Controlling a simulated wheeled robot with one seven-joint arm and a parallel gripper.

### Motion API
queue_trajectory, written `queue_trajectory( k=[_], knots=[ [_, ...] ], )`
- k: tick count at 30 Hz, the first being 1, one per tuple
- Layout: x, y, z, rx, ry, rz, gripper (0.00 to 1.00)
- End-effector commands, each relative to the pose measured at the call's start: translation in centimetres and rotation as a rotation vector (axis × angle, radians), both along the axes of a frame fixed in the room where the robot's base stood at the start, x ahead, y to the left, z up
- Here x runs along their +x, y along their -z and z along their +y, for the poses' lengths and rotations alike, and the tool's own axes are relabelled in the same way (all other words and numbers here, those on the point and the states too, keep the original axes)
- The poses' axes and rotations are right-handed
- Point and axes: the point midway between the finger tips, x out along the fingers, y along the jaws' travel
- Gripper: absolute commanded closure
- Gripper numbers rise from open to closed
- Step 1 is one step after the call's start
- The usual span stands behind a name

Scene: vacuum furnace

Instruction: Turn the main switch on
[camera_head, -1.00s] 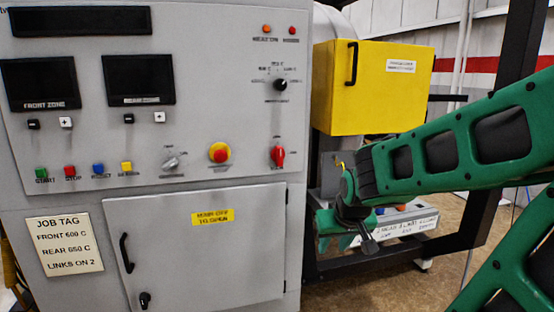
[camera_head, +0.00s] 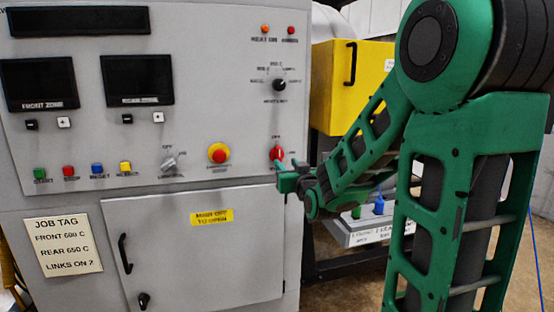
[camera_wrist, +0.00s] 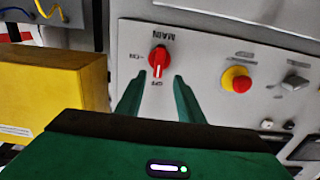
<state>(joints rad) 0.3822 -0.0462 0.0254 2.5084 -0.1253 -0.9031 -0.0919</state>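The main switch (camera_head: 277,153) is a red rotary knob at the lower right of the grey control panel. In the wrist view the knob (camera_wrist: 158,58) shows upside down, with the word MAIN above it, ON to its left and OFF below it. Its pale pointer mark faces the OFF label. My gripper (camera_head: 287,170) is just in front of the switch in the head view. In the wrist view its two green fingers (camera_wrist: 159,80) stand apart, either side of the knob's line, with nothing between them. Contact with the knob cannot be told.
A red-and-yellow emergency button (camera_head: 218,153) and a grey selector (camera_head: 169,162) sit left of the switch. A cabinet door (camera_head: 210,250) with a black handle lies below. A yellow box (camera_head: 345,85) stands to the right, beside my arm.

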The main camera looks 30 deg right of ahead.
Motion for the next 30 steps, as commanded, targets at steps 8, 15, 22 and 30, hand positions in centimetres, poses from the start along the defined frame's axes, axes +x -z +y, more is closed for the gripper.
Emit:
queue_trajectory(
  k=[8,15,22,30],
  knots=[
    [4.5,0.1,-1.4,0.0,0.0,0.003,0.66],
    [7.9,0.1,-2.4,0.001,0.001,0.003,0.66],
    [9.3,0.1,-2.8,0.001,0.001,0.003,0.66],
    [9.4,0.1,-2.8,0.0,0.001,0.003,0.66]
  ],
)
